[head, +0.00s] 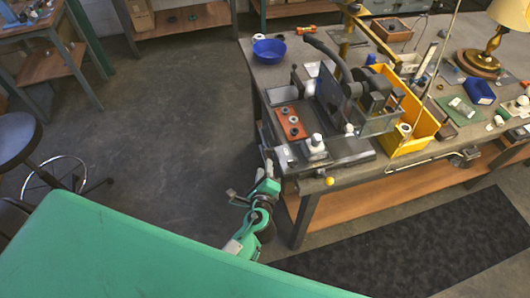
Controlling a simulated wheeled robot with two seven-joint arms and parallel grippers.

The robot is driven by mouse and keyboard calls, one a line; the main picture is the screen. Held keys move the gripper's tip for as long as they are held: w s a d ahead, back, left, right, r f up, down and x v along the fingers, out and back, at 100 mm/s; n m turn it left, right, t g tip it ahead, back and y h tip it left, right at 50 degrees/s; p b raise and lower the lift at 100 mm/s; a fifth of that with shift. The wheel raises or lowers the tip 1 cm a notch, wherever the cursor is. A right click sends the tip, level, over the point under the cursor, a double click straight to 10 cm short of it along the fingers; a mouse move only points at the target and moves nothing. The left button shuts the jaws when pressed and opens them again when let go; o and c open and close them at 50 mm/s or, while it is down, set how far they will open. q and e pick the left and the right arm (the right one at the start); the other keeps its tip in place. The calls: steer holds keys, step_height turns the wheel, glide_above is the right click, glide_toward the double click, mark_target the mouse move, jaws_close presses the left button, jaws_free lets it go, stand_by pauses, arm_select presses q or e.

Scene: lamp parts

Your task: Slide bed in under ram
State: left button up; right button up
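A machine with a dark curved arm (328,52) and dark round bodies stands at the near left corner of the workbench. It may carry the ram, but I cannot make out a ram face. My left gripper (266,170) is low beside the bench's left front corner, just left of the base. Its fingers are small and partly hidden, and I see nothing clearly held. My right gripper is out of view.
A yellow bin (424,124) stands right of the machine, and a blue bowl (269,50) behind it. A brass lamp (478,63) stands far right. The floor (170,130) left of the bench is clear.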

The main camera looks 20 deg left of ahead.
mark_target(266, 155)
arm_select(q)
steer(key=p+x, duration=0.1)
steer(key=x, duration=0.6)
steer(key=shift+c, duration=0.2)
steer(key=shift+f, duration=0.1)
jaws_close()
